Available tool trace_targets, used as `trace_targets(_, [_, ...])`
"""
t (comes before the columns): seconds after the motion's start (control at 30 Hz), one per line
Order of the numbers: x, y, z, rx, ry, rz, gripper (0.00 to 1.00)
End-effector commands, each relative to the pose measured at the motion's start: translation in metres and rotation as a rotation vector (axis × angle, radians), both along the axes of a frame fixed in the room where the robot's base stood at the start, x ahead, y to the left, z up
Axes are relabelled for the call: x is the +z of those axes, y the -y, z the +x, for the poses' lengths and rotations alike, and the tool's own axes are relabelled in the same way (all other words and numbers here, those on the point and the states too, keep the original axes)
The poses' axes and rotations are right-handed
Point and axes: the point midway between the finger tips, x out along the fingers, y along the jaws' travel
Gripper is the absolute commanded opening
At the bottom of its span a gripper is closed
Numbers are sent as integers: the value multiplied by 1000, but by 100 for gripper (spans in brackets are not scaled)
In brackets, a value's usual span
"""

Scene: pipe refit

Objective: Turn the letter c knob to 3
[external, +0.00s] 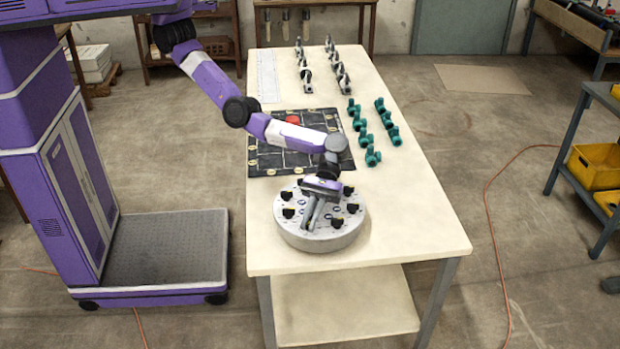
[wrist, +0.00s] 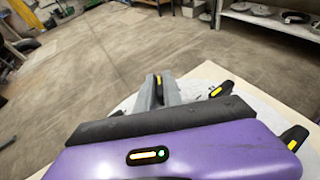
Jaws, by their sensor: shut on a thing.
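A round grey knob panel (external: 320,238) sits near the front end of the table. Several black knobs (external: 352,208) with yellow marks stand around its top, with small blue-and-white marks between them. The letters and numbers are too small to read. In the wrist view, a black knob with a yellow mark (wrist: 157,86) shows at the grey fingers. Two more knobs (wrist: 293,139) show at the right. I cannot tell which letter the held knob bears.
A dark board (external: 268,158) with a red piece (external: 292,119) lies behind the panel, under my arm. Several green pipe fittings (external: 372,157) and grey fittings (external: 341,76) stand farther back. The table's front right corner (external: 425,235) is clear.

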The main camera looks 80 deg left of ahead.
Motion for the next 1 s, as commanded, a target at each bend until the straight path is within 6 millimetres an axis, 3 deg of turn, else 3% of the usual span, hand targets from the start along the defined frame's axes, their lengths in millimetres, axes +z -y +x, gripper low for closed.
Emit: trace_targets(1.0, [-1,1,0,-213,0,-1,0])
